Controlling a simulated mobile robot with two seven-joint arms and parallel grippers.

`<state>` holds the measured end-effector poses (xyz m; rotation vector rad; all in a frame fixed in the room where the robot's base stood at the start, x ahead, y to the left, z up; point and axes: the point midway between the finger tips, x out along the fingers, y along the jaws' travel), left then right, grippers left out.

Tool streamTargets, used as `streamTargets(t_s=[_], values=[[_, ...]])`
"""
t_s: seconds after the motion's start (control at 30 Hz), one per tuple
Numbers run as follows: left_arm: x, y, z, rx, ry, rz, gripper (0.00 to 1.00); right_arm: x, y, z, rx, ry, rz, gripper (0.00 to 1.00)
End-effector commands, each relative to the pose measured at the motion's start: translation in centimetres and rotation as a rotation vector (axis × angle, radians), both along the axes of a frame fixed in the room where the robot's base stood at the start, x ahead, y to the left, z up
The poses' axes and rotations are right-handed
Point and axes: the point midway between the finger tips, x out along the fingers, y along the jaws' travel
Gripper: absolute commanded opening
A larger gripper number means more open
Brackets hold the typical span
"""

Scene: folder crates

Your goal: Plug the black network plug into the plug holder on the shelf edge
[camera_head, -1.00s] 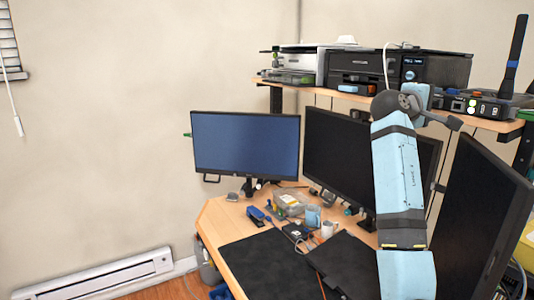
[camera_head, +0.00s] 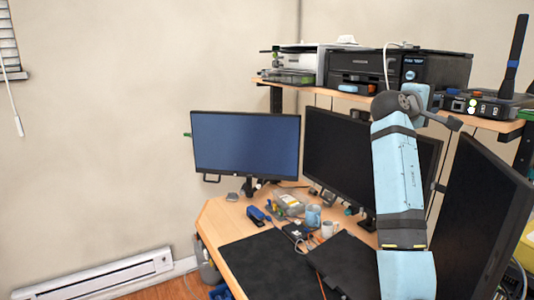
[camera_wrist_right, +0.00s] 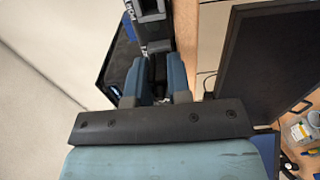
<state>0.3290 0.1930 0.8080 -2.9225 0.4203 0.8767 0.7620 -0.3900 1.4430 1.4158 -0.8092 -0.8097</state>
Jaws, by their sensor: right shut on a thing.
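My right gripper (camera_wrist_right: 154,84) shows in the right wrist view with its two blue fingers close together. It is shut on a small black piece (camera_wrist_right: 155,72), the black network plug, mostly hidden between the fingers. A dark grey block with white lettering (camera_wrist_right: 149,8) lies just beyond the fingertips, at the wooden shelf edge. I cannot tell whether it is the plug holder, or whether the plug touches it. My left gripper is not in view.
A black printer (camera_head: 385,66) stands on the shelf, left of a device with an antenna (camera_head: 505,103). Monitors (camera_head: 245,145) (camera_head: 480,215) stand below the shelf, one close beside my right arm. The desk (camera_head: 222,218) holds small items.

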Motion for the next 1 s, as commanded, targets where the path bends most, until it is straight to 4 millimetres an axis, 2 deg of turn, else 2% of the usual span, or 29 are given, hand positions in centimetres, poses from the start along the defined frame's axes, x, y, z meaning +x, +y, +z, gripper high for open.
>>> streamTargets(t_s=[1.0], values=[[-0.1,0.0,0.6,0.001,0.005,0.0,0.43,-1.5,2.5,0.1,0.0,0.0,0.0,0.0]])
